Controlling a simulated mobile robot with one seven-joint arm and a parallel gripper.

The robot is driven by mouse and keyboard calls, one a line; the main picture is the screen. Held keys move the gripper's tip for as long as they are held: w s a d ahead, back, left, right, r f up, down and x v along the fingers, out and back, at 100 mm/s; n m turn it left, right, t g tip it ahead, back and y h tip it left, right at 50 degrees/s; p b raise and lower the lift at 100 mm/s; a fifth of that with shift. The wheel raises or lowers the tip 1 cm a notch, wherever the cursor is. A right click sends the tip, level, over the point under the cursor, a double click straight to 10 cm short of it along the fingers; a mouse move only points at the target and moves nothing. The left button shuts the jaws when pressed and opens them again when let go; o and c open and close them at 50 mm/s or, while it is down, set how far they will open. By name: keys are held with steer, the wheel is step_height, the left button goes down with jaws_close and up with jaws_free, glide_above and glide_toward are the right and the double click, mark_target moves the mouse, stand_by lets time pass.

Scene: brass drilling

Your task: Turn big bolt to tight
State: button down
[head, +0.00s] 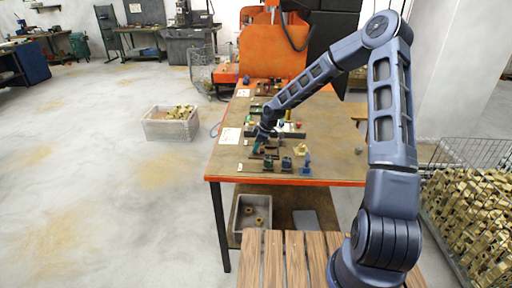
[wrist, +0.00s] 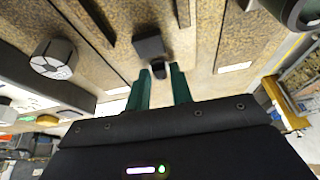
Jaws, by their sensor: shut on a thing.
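In the wrist view a dark bolt (wrist: 158,69), which I take for the big bolt, sticks out of a square black block (wrist: 149,46). My gripper (wrist: 161,80) has its two green fingers on either side of it and is shut on it. The fingers hide part of the bolt, and how far it is turned cannot be seen. In the head view my gripper (head: 257,146) is low over the near part of the workbench (head: 225,168), and the bolt is too small to tell there.
A grey faceted knob-like part (wrist: 54,58) stands left of my gripper in the wrist view. Dark fixtures (head: 287,163) and a blue one (head: 305,166) stand right of my gripper on the bench. A crate of brass parts (head: 170,128) is on the floor, with open floor around it.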

steer(key=m, duration=0.2)
steer(key=m+t, duration=0.2)
steer(key=m, duration=0.1)
steer(key=shift+s+a+m+h, duration=0.15)
steer(key=shift+s+m+h, duration=0.15)
steer(key=shift+s+m+t+h, duration=0.15)
steer(key=shift+m+t+h, duration=0.45)
steer(key=shift+m, duration=1.2)
steer(key=shift+f+m, duration=0.1)
steer(key=shift+m, duration=0.5)
steer(key=shift+m+h, duration=0.3)
steer(key=c, duration=1.4)
jaws_free()
steer(key=shift+f, duration=0.1)
